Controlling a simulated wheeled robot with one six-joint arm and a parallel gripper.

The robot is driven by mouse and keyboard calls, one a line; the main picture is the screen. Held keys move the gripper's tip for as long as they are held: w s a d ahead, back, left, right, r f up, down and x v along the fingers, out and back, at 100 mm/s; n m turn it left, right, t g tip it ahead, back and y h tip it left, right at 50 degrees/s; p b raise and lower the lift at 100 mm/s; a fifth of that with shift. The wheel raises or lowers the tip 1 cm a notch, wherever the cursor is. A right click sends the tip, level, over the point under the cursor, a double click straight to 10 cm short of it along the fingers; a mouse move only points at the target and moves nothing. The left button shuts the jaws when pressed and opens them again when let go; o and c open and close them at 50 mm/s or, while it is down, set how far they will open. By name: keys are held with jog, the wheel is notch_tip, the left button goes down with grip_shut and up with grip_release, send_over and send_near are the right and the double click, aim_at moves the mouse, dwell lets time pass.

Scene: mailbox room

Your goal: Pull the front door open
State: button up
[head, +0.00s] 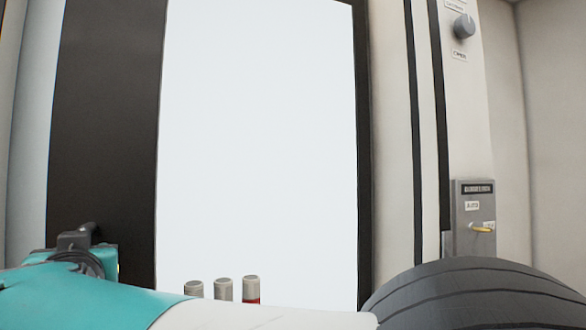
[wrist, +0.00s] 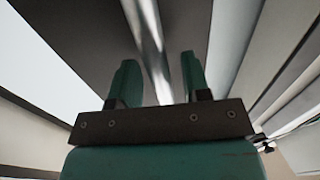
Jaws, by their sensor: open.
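The front door shows in the head view as a tall pale pane with a wide dark frame (head: 105,130) on its left and a narrow dark edge on its right. It looks closed, though its edges are partly out of view. In the wrist view a shiny metal bar, the door handle (wrist: 149,38), runs down between the two teal fingers of my gripper (wrist: 158,66). The fingers are apart, one on each side of the bar, with gaps visible. I cannot tell how deep the bar sits between them. In the head view my arm covers the lower left and the fingers cannot be made out.
A grey wall box (head: 474,216) with a yellow lever is right of the door. A grey knob (head: 464,26) is above it. Three small capped cylinders (head: 223,289) show low before the pane; their support is hidden. Pale wall lies at the far right.

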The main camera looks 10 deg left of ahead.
jog(key=p, duration=0.4)
send_near(89, 158)
jog(key=x, duration=0.5)
jog(key=shift+w+a, duration=0.15)
jog(key=shift+w, duration=0.05)
